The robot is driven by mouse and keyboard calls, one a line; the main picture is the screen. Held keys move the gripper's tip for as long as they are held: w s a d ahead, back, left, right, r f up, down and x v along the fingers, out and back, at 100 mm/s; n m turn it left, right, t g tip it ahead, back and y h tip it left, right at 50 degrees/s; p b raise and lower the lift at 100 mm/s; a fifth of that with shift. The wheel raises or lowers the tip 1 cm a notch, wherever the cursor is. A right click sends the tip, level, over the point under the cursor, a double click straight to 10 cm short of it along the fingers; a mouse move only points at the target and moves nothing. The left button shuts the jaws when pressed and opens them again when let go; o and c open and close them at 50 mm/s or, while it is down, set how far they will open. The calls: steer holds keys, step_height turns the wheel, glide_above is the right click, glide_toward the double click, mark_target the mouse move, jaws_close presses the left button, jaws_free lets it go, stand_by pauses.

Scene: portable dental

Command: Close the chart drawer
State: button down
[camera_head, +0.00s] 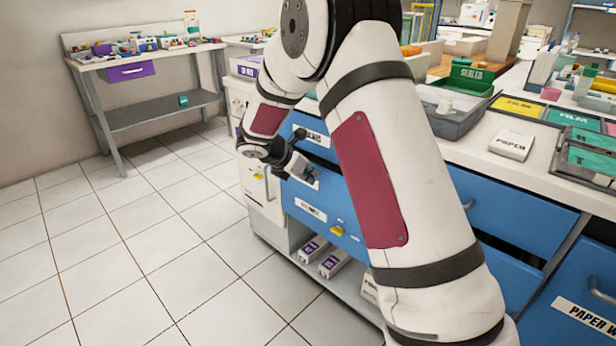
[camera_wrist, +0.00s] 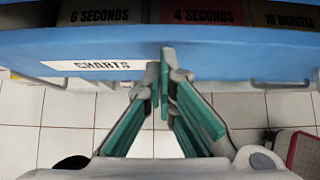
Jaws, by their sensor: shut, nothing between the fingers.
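The chart drawer (camera_wrist: 230,58) has a blue front with a white label reading CHARTS (camera_wrist: 95,65), across the upper part of the wrist view. Its interior shows above the front edge, so it stands open by an amount I cannot measure. My gripper (camera_wrist: 165,75) is shut and empty, with teal finger pads. Its tips meet the drawer front in the picture, just right of the label; I cannot tell whether they touch. In the head view my gripper (camera_head: 304,172) is at the blue drawer fronts, left of my forearm, which hides part of the cabinet.
Dark boards marked 6 SECONDS (camera_wrist: 98,15), 4 SECONDS (camera_wrist: 203,16) and 10 MINUTES (camera_wrist: 290,20) show behind the front. The counter holds trays and a PAPER box (camera_head: 511,144). Tiled floor (camera_head: 130,250) at left is clear.

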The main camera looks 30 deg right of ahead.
mark_target(322, 168)
steer(key=shift+d, duration=0.1)
steer(key=shift+w+d+p, duration=0.3)
steer(key=shift+d+p, duration=0.2)
steer(key=shift+d, duration=0.3)
steer(key=shift+w+d+p, duration=0.3)
steer(key=shift+d+p, duration=0.15)
steer(key=shift+d, duration=0.35)
steer(key=shift+w+d+p, duration=0.3)
steer(key=shift+d+p, duration=0.2)
steer(key=shift+d, duration=0.4)
steer(key=a, duration=0.1)
steer(key=s+a, duration=0.1)
steer(key=a, duration=0.1)
steer(key=a+p, duration=0.1)
steer(key=shift+s+a+r, duration=0.25)
steer(key=shift+a, duration=0.1)
steer(key=p+v, duration=0.2)
steer(key=v, duration=0.7)
steer(key=shift+a+p, duration=0.15)
steer(key=shift+p, duration=0.2)
